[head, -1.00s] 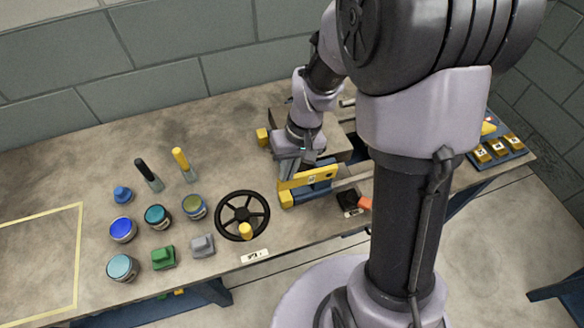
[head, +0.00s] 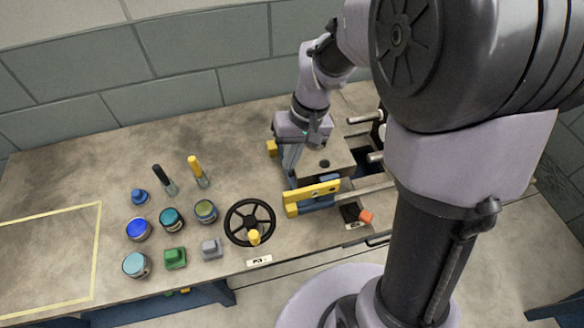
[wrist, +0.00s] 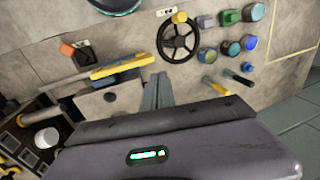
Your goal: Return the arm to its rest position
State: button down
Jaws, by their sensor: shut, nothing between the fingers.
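My gripper (head: 289,173) hangs fingers-down over the bench, behind and slightly left of the yellow bar (head: 313,196) of the bench fixture. Its two grey fingers are together with nothing between them; they also show in the wrist view (wrist: 158,90). I cannot tell how far the fingertips are above the bench. My arm reaches out over the fixture block and hides part of it.
A black handwheel (head: 249,222) with a yellow knob stands left of the fixture. An orange-tipped lever (head: 365,216) is at front right. A taped bench area (head: 97,250) is empty.

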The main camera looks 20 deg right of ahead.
jog(key=s+a+r+m+t+b, duration=0.1)
jog(key=s+r+m+t+b, duration=0.2)
jog(key=s+r, duration=0.8)
jog(key=s+m+t, duration=0.1)
jog(key=s+t, duration=0.1)
jog(key=s, duration=0.2)
jog(key=shift+s+a+t+h, duration=0.15)
jog(key=shift+a+t+h, duration=0.15)
